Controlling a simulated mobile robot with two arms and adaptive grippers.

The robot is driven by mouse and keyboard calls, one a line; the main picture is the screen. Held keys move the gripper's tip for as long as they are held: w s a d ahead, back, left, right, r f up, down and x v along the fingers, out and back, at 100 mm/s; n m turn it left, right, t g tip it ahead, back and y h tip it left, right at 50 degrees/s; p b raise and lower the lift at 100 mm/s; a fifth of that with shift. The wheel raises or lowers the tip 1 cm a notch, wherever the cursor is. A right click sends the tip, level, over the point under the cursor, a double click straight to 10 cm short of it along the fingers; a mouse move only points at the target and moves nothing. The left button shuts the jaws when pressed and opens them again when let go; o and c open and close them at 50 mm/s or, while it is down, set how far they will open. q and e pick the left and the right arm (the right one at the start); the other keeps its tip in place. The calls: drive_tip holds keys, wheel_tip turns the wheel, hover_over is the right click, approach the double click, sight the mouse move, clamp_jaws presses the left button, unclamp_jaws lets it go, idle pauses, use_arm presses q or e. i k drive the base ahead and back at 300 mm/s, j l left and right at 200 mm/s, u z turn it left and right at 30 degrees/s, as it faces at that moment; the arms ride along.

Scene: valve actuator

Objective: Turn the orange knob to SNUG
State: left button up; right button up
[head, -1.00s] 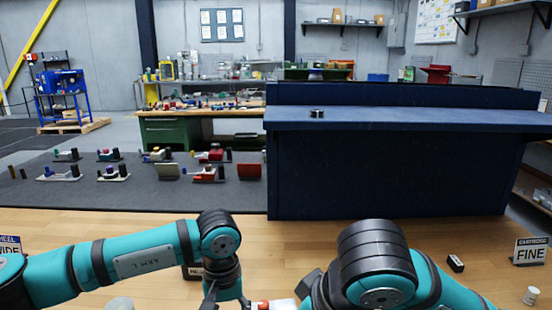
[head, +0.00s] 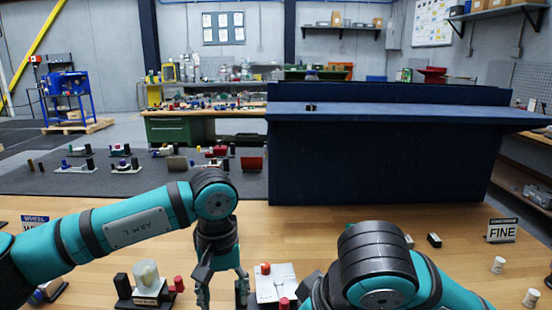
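A small orange-red knob (head: 265,268) sits at the upper left of a white plate (head: 290,270) on the wooden table, low in the head view. A red knob (head: 284,303) shows lower down by the plate's front. No SNUG mark is readable. My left gripper (head: 222,293) points down just left of the plate. Its two fingers are spread apart with nothing seen between them, and it is apart from the orange knob. My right arm comes in from the bottom right and covers the plate's right side. My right gripper is out of view.
Left of my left gripper stands a dark-based fixture with a pale cylinder (head: 146,275) and a red part. A FINE sign (head: 501,231), a black block (head: 434,240) and white spools (head: 498,265) are at the right. A blue bench (head: 380,160) stands behind the table.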

sight(264, 267)
drive_tip(key=k, duration=1.1)
